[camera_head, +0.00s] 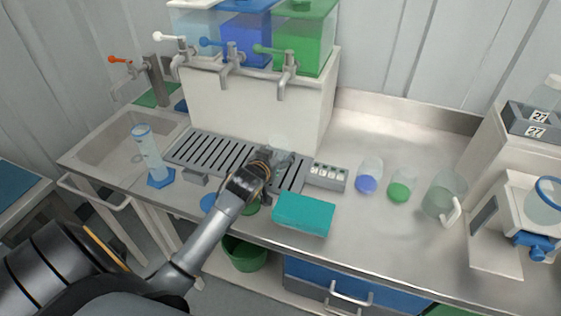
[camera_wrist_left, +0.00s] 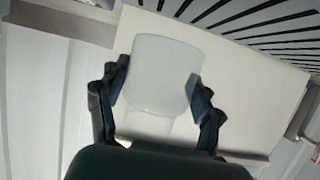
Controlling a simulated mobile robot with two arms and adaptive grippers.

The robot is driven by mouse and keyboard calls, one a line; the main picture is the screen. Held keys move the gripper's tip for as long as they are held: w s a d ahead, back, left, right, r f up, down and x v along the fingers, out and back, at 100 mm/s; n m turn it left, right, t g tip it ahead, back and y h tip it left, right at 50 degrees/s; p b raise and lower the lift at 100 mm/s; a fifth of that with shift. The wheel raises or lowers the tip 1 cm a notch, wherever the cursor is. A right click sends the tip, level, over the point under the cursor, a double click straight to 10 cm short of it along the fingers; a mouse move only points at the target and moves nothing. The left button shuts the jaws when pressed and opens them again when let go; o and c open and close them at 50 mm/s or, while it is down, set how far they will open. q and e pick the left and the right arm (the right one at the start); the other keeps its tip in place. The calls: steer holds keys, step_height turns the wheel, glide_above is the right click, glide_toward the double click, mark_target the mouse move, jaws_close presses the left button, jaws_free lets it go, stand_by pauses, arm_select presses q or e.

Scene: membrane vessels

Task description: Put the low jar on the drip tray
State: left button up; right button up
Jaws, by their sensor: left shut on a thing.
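My left gripper (camera_head: 268,164) is shut on a pale, see-through jar, which I take to be the low jar (camera_wrist_left: 166,76). In the left wrist view the fingers (camera_wrist_left: 160,100) press on its two sides. In the head view the jar (camera_head: 281,159) is partly hidden by the gripper and appears over the right part of the drip tray. The drip tray (camera_head: 210,152) is a grey slotted grate below the taps; its slots also show in the left wrist view (camera_wrist_left: 265,25). I cannot tell whether the jar touches the tray. My right gripper is not in view.
A white cabinet with taps (camera_head: 235,105) stands behind the tray. A measuring cylinder (camera_head: 147,150) stands to the left. A teal block (camera_head: 303,213) and a small button box (camera_head: 327,176) are at the right. Blue (camera_head: 369,175) and green (camera_head: 402,184) vessels and a jug (camera_head: 440,197) stand further right.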

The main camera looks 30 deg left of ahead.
arm_select(q)
steer(key=shift+w+a+f, duration=0.1)
steer(key=shift+w+f, duration=0.4)
steer(key=shift+f, duration=0.05)
steer(key=shift+w+a+f, duration=0.1)
steer(key=shift+w+f, duration=0.25)
steer(key=shift+f, duration=0.1)
step_height(320, 180, down, 3)
steer(key=shift+w+f+p, duration=0.1)
steer(key=shift+w+p, duration=0.05)
steer(key=shift+p, duration=0.35)
steer(key=shift+f, duration=0.1)
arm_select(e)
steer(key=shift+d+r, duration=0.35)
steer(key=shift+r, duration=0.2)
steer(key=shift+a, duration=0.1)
arm_select(q)
steer(key=shift+f, duration=0.2)
steer(key=o, duration=1.3)
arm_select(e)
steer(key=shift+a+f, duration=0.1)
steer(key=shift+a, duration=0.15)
